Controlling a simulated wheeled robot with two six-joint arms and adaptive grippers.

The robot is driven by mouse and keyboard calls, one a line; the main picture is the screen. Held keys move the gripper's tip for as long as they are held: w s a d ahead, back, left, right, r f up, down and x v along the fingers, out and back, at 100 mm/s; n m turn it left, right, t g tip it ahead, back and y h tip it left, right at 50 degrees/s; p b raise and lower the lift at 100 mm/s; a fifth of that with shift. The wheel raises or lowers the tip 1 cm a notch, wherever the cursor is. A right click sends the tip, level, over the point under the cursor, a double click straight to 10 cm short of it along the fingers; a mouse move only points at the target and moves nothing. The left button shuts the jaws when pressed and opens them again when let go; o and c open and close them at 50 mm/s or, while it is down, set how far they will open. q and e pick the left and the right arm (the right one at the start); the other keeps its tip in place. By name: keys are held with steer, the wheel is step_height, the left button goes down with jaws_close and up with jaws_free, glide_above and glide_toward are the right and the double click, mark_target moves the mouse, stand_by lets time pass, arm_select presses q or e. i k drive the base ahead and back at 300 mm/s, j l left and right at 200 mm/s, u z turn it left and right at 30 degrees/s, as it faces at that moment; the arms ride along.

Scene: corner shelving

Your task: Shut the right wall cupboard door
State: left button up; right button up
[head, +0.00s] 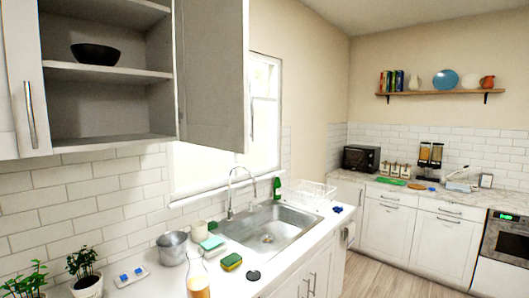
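The right wall cupboard door (213,75) is swung wide open at the right side of the cupboard, standing out from the wall. Its bar handle (251,118) shows edge-on at the door's far right edge. The cupboard's inside (105,105) is bare to view, with a dark bowl (95,54) on a middle shelf. The left cupboard door (18,80), with a vertical bar handle (30,114), appears shut. Neither of my grippers is in view.
Below runs a white counter with a sink (268,228), a tap (240,190), a metal pot (172,247), a bottle (198,280) and potted plants (84,270). A window (262,110) lies behind the open door. The air in front of the cupboard looks clear.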

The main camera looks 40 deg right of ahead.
mark_target(214, 88)
steer(key=l+u, duration=0.1)
steer(key=l, duration=0.4)
steer(key=k+l, duration=0.1)
steer(key=l, duration=0.35)
steer(key=l+u, duration=0.15)
steer(key=l, duration=0.35)
steer(key=k+l+u, duration=0.1)
steer(key=l, duration=0.4)
steer(key=k+l, duration=0.1)
steer(key=l, duration=0.35)
steer(key=l+u, duration=0.15)
steer(key=l, duration=0.35)
steer(key=k+l+u, duration=0.1)
steer(key=l, duration=0.35)
steer(key=k, duration=0.1)
